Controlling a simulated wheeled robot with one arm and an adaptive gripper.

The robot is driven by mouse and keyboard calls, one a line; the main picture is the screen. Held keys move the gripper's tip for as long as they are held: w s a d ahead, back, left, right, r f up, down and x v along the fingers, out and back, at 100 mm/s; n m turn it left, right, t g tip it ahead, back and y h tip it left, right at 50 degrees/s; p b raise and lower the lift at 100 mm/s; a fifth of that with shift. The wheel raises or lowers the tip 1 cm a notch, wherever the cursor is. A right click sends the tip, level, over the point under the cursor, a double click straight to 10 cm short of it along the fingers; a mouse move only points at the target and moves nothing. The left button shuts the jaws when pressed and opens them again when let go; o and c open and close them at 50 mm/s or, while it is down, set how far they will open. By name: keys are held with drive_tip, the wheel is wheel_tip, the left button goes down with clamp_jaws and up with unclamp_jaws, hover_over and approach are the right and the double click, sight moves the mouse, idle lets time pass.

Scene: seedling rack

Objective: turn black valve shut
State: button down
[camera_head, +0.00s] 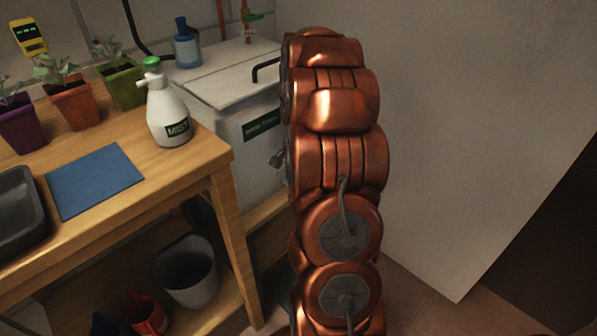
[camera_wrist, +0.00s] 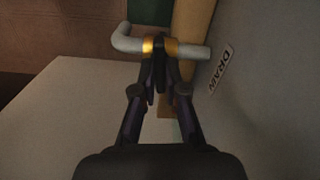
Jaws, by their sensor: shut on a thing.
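The black valve (camera_wrist: 159,44) sits between brass fittings on a grey drain pipe (camera_wrist: 190,53) in the wrist view. My gripper (camera_wrist: 160,72) is shut on the valve's black handle, which shows as a dark piece between the fingertips, across the pipe. The fingers hide part of the handle, so its exact angle is hard to tell. In the head view my copper arm hides the gripper and valve; a small grey pipe end (camera_head: 277,158) shows beside the arm.
A white tank (camera_head: 237,120) with a dark label stands left of my arm. The wooden bench (camera_head: 185,165) holds potted seedlings, a spray bottle (camera_head: 167,110) and a blue mat (camera_head: 94,181). A grey bucket (camera_head: 188,272) is on its lower shelf. A pale wall is right.

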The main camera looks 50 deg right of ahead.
drive_tip(key=shift+m+p, duration=0.35)
drive_tip(key=shift+m, duration=0.45)
drive_tip(key=c, duration=1.2)
unclamp_jaws()
wheel_tip(320, 180, up, 12)
